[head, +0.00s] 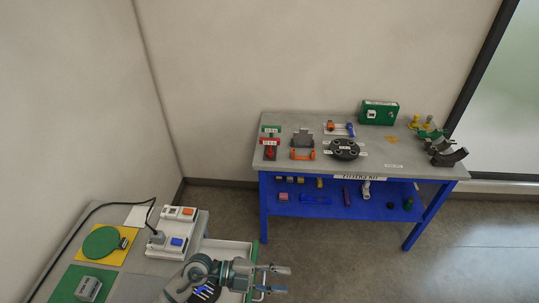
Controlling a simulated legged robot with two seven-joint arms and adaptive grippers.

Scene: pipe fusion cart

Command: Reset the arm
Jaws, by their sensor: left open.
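My left gripper (284,279) is at the bottom centre, with its arm (205,268) reaching over the right edge of the near cart. Its two fingers point right and stand apart, with nothing seen between them. The fingertips are over open floor, clear of the blue workbench (355,178). My right gripper and arm are not in view.
The near grey cart (60,262) carries a green disc (101,242) on a yellow plate, a socket box (178,228) with a black cable, and a grey box (88,288) on green. The workbench holds a green case (379,112) and several tools. Floor at right is free.

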